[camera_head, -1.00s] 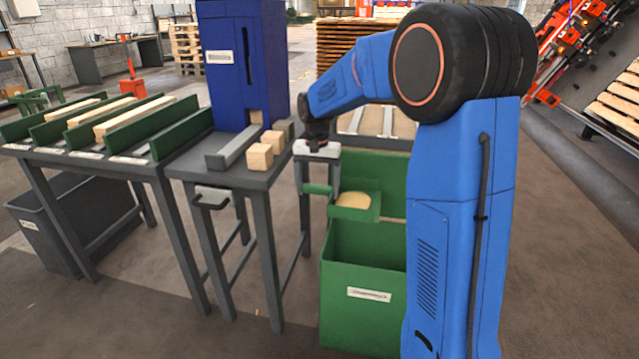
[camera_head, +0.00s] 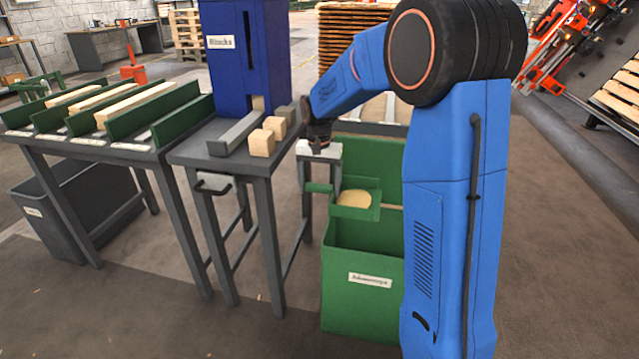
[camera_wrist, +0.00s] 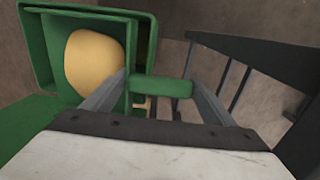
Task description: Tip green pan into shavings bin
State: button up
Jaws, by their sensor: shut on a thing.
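The green pan (camera_head: 366,212) is a shallow open tray with a pale heap of shavings (camera_head: 354,198) in it. It looks about level in the head view, above the opening of the green shavings bin (camera_head: 350,305). My gripper (camera_head: 320,186) is shut on the pan's green handle, at the pan's left side. In the wrist view, the gripper fingers (camera_wrist: 158,92) close around the handle (camera_wrist: 162,87), and the pan (camera_wrist: 140,45) with its shavings (camera_wrist: 92,62) is at upper left. The inside of the bin is mostly hidden, and my arm covers its right side.
A grey table (camera_head: 186,157) with wooden blocks (camera_head: 262,142) stands left of the bin. A blue cabinet (camera_head: 232,60) stands on it. A bench with green rails (camera_head: 180,120) and a dark bin (camera_head: 60,215) are further left. Floor in front is clear.

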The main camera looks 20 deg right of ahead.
jog(key=shift+f, duration=0.65)
jog(key=shift+s+d+r+t+y, duration=0.15)
jog(key=shift+d+r+t+y, duration=0.2)
jog(key=shift+r, duration=0.25)
jog(key=shift+s+d+r+t+y, duration=0.25)
jog(key=shift+r+y, duration=0.2)
jog(key=shift+r, duration=0.15)
jog(key=shift+s+d+r+t+y, duration=0.1)
jog(key=shift+d+r+t+y, duration=0.1)
jog(key=shift+r+t+y, duration=0.3)
jog(key=shift+s+d+r+t+y, duration=0.15)
jog(key=shift+s+d+r+y, duration=0.15)
jog(key=shift+r, duration=0.2)
jog(key=shift+s+d+r+t+y, duration=0.2)
jog(key=shift+d+r+y, duration=0.15)
jog(key=shift+d+r, duration=0.15)
jog(key=shift+s+d+r+t+y, duration=0.15)
jog(key=shift+s+d+r+y, duration=0.15)
jog(key=shift+r, duration=0.25)
jog(key=s+d+r+t+y, duration=0.4)
jog(key=s+d+y, duration=0.2)
jog(key=d, duration=0.3)
jog(key=shift+d, duration=0.15)
jog(key=shift+s+y, duration=0.1)
jog(key=shift+y, duration=0.25)
